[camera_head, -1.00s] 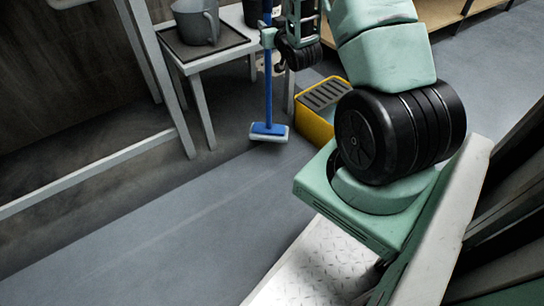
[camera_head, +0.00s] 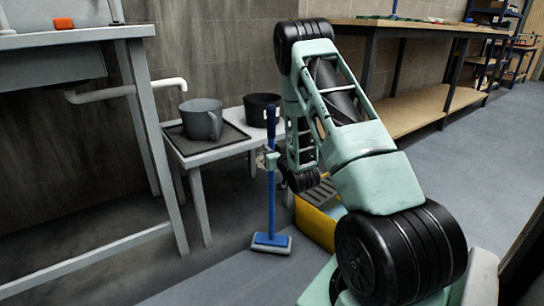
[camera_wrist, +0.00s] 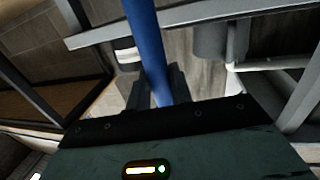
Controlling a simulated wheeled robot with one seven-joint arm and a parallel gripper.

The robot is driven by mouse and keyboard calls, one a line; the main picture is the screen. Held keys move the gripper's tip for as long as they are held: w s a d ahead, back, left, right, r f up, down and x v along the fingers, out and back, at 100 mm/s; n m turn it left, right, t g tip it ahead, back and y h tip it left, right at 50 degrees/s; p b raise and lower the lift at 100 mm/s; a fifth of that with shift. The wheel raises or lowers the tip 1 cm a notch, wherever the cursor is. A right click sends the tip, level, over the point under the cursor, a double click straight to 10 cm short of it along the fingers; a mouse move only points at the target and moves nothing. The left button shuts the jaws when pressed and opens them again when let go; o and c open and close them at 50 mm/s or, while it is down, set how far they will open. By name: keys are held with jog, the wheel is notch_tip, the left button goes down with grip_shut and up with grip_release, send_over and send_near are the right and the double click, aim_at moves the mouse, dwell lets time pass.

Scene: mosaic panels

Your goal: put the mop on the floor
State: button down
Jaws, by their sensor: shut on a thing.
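The mop (camera_head: 271,195) has a blue handle and a flat blue head with a pale pad. It stands upright in the head view, its head (camera_head: 270,242) at floor level in front of the small table. My gripper (camera_head: 271,160) is shut on the upper part of the handle. In the wrist view the blue handle (camera_wrist: 148,50) runs up from between my fingers (camera_wrist: 160,88). I cannot tell for sure whether the pad presses on the floor.
A yellow mop bucket (camera_head: 318,222) stands right of the mop, partly behind my arm. A small table (camera_head: 215,148) bears a grey jug (camera_head: 201,120) and a black pot (camera_head: 260,108). A workbench (camera_head: 425,25) stands at the back right. Floor (camera_head: 200,280) is clear at front left.

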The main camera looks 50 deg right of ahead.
jog(key=shift+f, duration=0.4)
jog(key=shift+f, duration=0.2)
jog(key=c, duration=1.3)
grip_release()
jog(key=shift+o, duration=0.2)
jog(key=shift+r, duration=0.15)
